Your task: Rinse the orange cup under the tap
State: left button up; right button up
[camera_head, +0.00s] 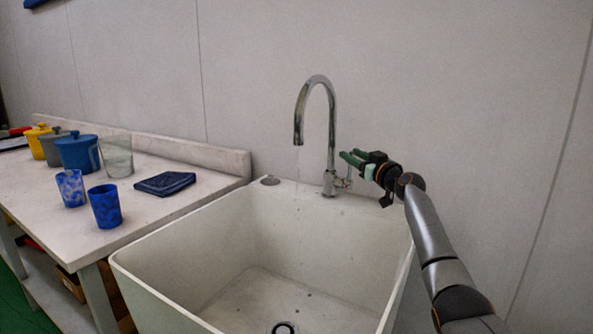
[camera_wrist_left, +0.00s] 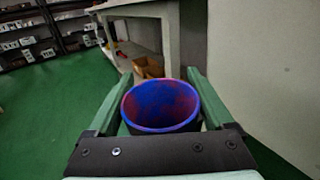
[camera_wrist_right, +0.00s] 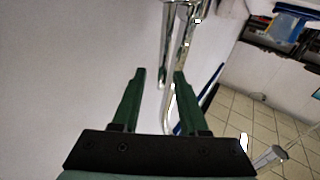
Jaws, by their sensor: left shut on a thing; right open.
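No orange cup shows in these frames. My left gripper (camera_wrist_left: 158,75) is shut on a blue cup with red-purple mottling (camera_wrist_left: 160,106), its open rim facing the left wrist camera. That arm and cup are not in the head view. The chrome tap (camera_head: 331,135) arches over the white sink (camera_head: 180,246) against the wall. A faint streak hangs below its spout; I cannot tell if it is water. My right gripper (camera_head: 350,157) is open beside the tap's lever. In the right wrist view its fingers (camera_wrist_right: 160,72) point at the tap body (camera_wrist_right: 168,50); contact is unclear.
Left of the sink, a table (camera_head: 150,210) holds two blue cups (camera_head: 105,206), a clear glass (camera_head: 116,157), lidded pots (camera_head: 78,152) and a folded dark cloth (camera_head: 165,184). The sink basin looks empty, with a drain (camera_head: 284,328) at the bottom.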

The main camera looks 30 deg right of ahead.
jog(key=s+a, duration=0.1)
jog(key=s, duration=1)
jog(key=shift+a+f+p, duration=0.2)
jog(key=shift+f+p, duration=0.2)
jog(key=shift+r, duration=0.1)
dwell(0.7)
jog(key=shift+r, duration=0.15)
dwell(0.5)
jog(key=shift+r+p, duration=0.15)
jog(key=shift+p, duration=0.2)
jog(key=shift+r, duration=0.1)
jog(key=shift+r, duration=0.1)
dwell(0.3)
